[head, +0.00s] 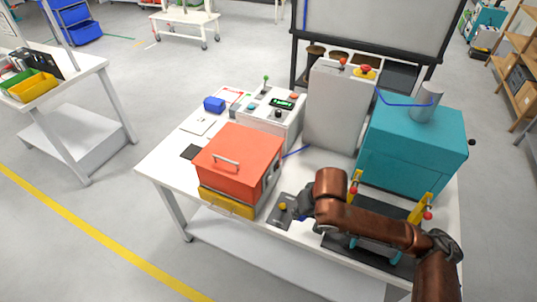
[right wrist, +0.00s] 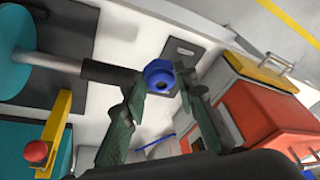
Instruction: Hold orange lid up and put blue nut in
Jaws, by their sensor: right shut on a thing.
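The orange lid (head: 240,158) with its metal handle lies shut on top of a box in the middle of the table. In the right wrist view the orange box (right wrist: 265,115) is at the right. The blue nut (right wrist: 157,66) sits between the fingertips of my right gripper (right wrist: 160,84), which is shut on it. In the head view my right gripper (head: 305,206) is just right of the box, beside a dark plate (head: 283,212); the nut is hidden there. My left gripper is not in view.
A yellow drawer front (head: 227,202) is at the box's lower front. A teal machine (head: 412,148) with yellow posts stands right, and a grey panel (head: 335,108) and control box (head: 270,115) stand behind. A small blue block (head: 214,104) lies at the back left.

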